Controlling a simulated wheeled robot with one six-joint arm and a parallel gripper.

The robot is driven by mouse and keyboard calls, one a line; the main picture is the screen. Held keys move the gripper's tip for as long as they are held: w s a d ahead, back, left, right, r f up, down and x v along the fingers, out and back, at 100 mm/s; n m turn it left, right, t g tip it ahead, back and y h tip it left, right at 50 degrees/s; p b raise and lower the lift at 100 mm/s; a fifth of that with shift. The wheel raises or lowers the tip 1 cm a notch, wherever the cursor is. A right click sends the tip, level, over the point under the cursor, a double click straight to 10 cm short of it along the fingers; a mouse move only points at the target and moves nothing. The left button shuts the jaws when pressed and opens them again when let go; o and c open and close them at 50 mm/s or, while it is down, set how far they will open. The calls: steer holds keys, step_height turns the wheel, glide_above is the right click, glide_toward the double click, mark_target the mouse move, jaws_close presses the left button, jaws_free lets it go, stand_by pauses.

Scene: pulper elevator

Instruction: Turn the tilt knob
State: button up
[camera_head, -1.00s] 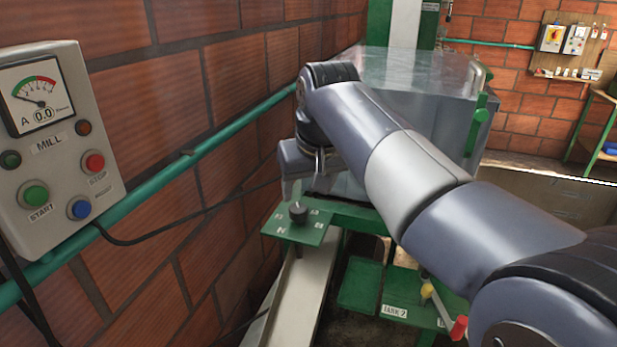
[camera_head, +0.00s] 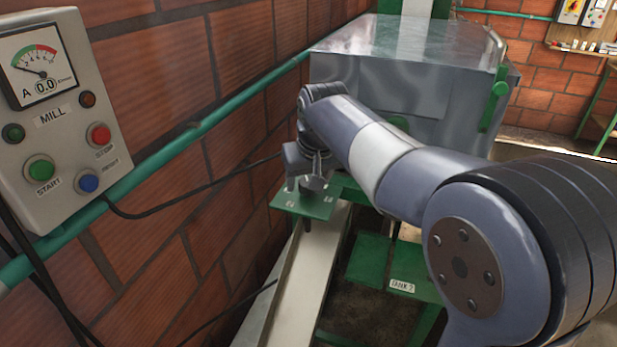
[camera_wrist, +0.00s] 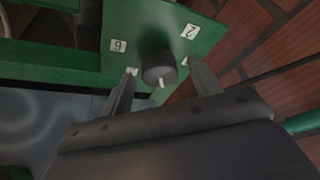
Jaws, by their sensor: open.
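The tilt knob (camera_wrist: 158,66) is a dark round knob with a white pointer mark, set on a green plate (camera_wrist: 160,20) with small white number labels. The plate also shows in the head view (camera_head: 312,208). My gripper (camera_wrist: 161,70) is open, with one finger on each side of the knob in the wrist view. I cannot tell whether the fingers touch it. In the head view my gripper (camera_head: 304,182) is directly over the plate and the knob is mostly hidden behind it.
A grey MILL control box (camera_head: 62,125) with a meter and several buttons hangs on the brick wall (camera_head: 165,95) at left. A green pipe (camera_head: 205,125) runs along the wall. A metal tank (camera_head: 400,65) stands behind my arm. A pale chute (camera_head: 300,275) slopes below the plate.

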steer(key=shift+c, duration=0.2)
steer(key=c, duration=0.9)
steer(key=shift+c, duration=0.2)
steer(key=shift+m, duration=0.3)
